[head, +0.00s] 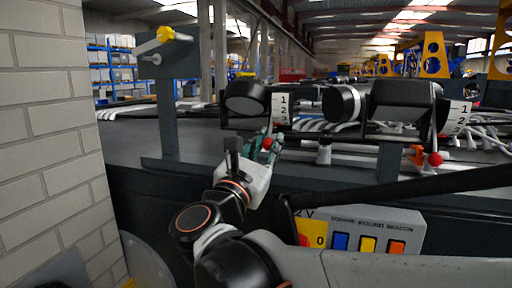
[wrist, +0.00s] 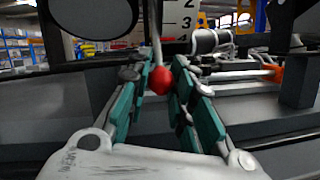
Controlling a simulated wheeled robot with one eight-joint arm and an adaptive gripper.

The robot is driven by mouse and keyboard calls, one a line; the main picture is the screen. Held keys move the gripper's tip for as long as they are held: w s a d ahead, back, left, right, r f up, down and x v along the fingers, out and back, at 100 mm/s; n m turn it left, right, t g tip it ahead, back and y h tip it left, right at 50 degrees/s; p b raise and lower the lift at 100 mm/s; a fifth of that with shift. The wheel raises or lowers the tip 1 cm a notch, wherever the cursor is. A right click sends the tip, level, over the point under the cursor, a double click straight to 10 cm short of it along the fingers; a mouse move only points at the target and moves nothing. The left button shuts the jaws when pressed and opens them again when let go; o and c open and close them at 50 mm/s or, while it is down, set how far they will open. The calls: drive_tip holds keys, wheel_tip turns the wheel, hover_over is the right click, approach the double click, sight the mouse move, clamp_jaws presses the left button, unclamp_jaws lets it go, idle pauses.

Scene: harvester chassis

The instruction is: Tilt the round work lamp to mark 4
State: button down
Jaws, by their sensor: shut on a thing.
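The round work lamp (head: 246,98) is a black disc-faced housing left of centre in the head view; its dark round face (wrist: 92,14) fills the upper left of the wrist view. A thin lever hangs down to a red ball knob (wrist: 160,80), also seen in the head view (head: 267,143). My gripper (wrist: 163,88) has its teal fingers closed around the knob. I cannot tell which mark the lamp is at.
To the right stand a cylindrical beacon (head: 341,105) and a square lamp (head: 402,100) with its own red knob (head: 435,159). A switch panel (head: 368,233) sits below. A post with a yellow-knobbed crank (head: 165,34) and a brick wall (head: 50,130) are at left.

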drive_tip(key=shift+w+d+f, duration=0.15)
drive_tip(key=shift+w+f, duration=0.1)
drive_tip(key=shift+f, duration=0.05)
drive_tip(key=c, duration=1.4)
unclamp_jaws()
drive_tip(key=shift+w, duration=0.15)
drive_tip(key=shift+r, duration=0.1)
drive_tip(key=v, duration=1.2)
